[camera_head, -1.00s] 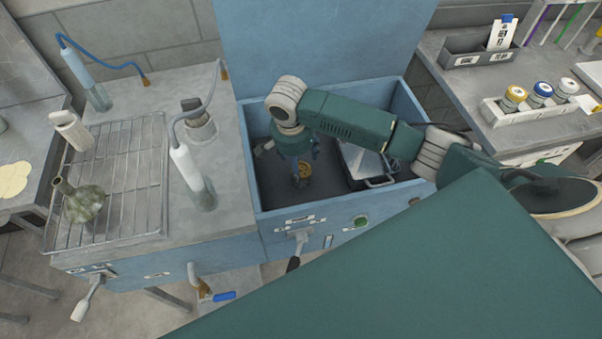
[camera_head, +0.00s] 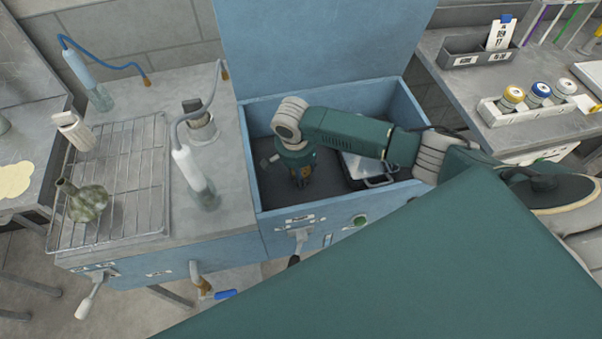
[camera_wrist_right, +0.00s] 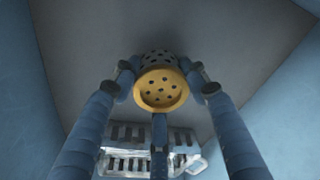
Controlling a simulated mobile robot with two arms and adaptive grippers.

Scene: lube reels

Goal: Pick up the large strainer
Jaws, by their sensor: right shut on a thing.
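The strainer (camera_wrist_right: 163,89), a yellow-brass round piece with a holed face and a dark perforated body behind it, is in the blue tub (camera_head: 413,105). My right gripper (camera_wrist_right: 162,84) is shut on it, with blue fingers at both sides and one below in the right wrist view. In the head view my right gripper (camera_head: 302,176) reaches straight down into the tub and mostly hides the strainer. I cannot tell whether the strainer still touches the tub floor. My left gripper is not in view.
A clear-lidded case (camera_head: 366,168) lies in the tub, right of my gripper. The tub walls stand close around. On the left bench are a wire rack (camera_head: 125,190), a mottled flask (camera_head: 86,203) and hosed bottles. A tray with capped jars (camera_head: 520,110) stands right.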

